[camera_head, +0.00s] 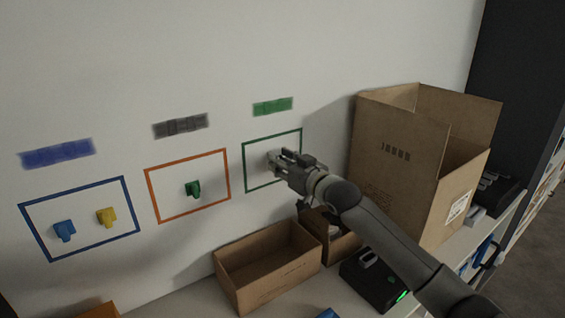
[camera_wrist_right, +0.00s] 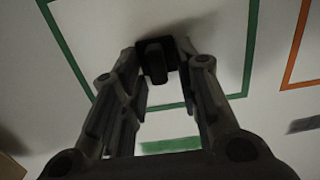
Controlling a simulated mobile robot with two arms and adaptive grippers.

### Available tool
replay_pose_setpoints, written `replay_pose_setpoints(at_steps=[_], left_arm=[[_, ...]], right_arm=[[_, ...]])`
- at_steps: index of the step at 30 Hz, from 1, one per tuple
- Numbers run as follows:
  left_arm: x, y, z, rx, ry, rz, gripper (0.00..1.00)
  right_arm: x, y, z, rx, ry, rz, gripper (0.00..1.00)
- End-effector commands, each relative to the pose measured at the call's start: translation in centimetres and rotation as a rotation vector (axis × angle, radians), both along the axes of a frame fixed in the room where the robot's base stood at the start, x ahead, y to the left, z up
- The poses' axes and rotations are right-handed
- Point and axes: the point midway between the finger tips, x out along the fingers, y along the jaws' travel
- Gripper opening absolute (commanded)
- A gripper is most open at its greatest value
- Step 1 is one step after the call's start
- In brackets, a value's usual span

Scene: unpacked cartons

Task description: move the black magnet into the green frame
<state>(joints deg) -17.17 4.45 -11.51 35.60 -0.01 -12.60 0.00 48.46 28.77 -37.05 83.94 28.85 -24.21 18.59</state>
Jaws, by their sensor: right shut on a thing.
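The black magnet (camera_wrist_right: 156,64) shows in the right wrist view between the fingertips of my right gripper (camera_wrist_right: 163,58). It lies inside the outline of the green frame (camera_wrist_right: 72,48), against or very close to the white wall; I cannot tell whether it touches. In the head view my right gripper (camera_head: 276,160) is at the green frame (camera_head: 244,166), over its inner area, and hides the magnet. The right gripper is shut on the magnet. My left gripper is not in view.
An orange frame (camera_head: 148,185) holds a green magnet (camera_head: 193,188). A blue frame (camera_head: 36,232) holds a blue magnet (camera_head: 64,230) and a yellow magnet (camera_head: 106,216). Below, a low open carton (camera_head: 268,277), a tall carton (camera_head: 395,165) and a black device (camera_head: 372,280) crowd the shelf.

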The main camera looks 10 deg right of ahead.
Motion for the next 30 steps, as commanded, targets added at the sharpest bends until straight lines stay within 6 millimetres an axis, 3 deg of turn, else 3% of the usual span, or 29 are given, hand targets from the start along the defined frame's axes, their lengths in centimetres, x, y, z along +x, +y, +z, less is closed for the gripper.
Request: replay_pose_setpoints(at_steps=[8, 9, 15, 22, 27, 30], left_arm=[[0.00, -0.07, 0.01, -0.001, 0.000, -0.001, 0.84], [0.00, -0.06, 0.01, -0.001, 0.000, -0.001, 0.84], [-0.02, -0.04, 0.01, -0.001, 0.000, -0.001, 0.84], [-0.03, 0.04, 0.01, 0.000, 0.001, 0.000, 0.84], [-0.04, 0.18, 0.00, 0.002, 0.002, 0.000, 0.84], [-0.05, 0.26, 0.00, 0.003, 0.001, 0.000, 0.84]], right_arm=[[0.41, 0.19, 0.01, 0.001, 0.000, 0.000, 0.17], [0.43, 0.21, 0.01, 0.001, 0.000, 0.000, 0.31], [0.41, 0.18, -0.01, 0.000, 0.000, 0.000, 0.55], [0.41, 0.17, -0.03, 0.000, 0.000, 0.000, 0.56], [0.41, 0.16, -0.03, 0.000, 0.000, 0.000, 0.78], [0.41, 0.16, -0.03, 0.000, 0.000, 0.000, 0.80]])
